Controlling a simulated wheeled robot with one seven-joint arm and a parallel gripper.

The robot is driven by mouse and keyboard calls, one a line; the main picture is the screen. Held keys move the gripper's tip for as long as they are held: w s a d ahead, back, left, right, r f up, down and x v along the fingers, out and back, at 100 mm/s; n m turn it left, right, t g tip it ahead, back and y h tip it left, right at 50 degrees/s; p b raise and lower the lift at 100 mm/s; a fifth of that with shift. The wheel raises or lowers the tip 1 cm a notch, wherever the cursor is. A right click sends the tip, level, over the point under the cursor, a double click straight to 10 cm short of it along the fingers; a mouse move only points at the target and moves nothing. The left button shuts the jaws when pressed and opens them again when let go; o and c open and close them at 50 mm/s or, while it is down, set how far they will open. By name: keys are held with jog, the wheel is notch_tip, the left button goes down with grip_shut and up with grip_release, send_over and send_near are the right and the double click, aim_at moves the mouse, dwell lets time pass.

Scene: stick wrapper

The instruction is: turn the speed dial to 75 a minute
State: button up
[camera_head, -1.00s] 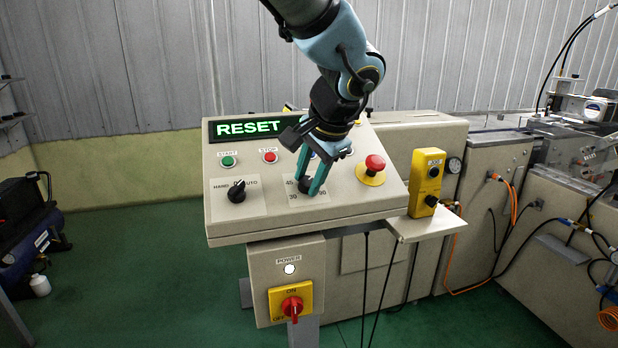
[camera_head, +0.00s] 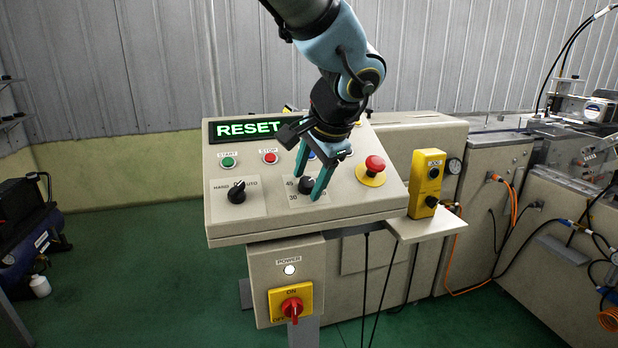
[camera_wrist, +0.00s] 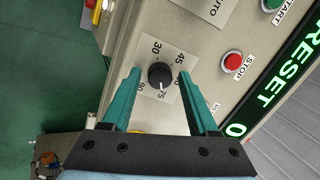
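The speed dial (camera_wrist: 160,75) is a round black knob on a pale plate marked 30, 45, 75 and 90 in the wrist view. Its light mark appears to point towards 75. It also shows in the head view (camera_head: 306,184), partly behind a finger. My gripper (camera_wrist: 159,74) has two teal fingers, one on each side of the dial. Gaps show between both fingers and the knob, so it is open and holds nothing. In the head view my gripper (camera_head: 312,174) reaches down over the panel.
The sloping panel carries a HAND/AUTO switch (camera_head: 237,192), a green START button (camera_head: 228,162), a red STOP button (camera_head: 270,157) and a red emergency button (camera_head: 374,164). The display (camera_head: 244,128) reads RESET. A yellow box (camera_head: 426,183) stands at the right.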

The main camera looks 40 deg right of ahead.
jog(key=shift+o, duration=0.4)
jog(key=d+b+v, duration=0.1)
jog(key=v, duration=0.9)
jog(key=shift+s+a+r+b, duration=0.15)
jog(key=shift+a+r+b, duration=0.2)
jog(key=shift+a, duration=0.2)
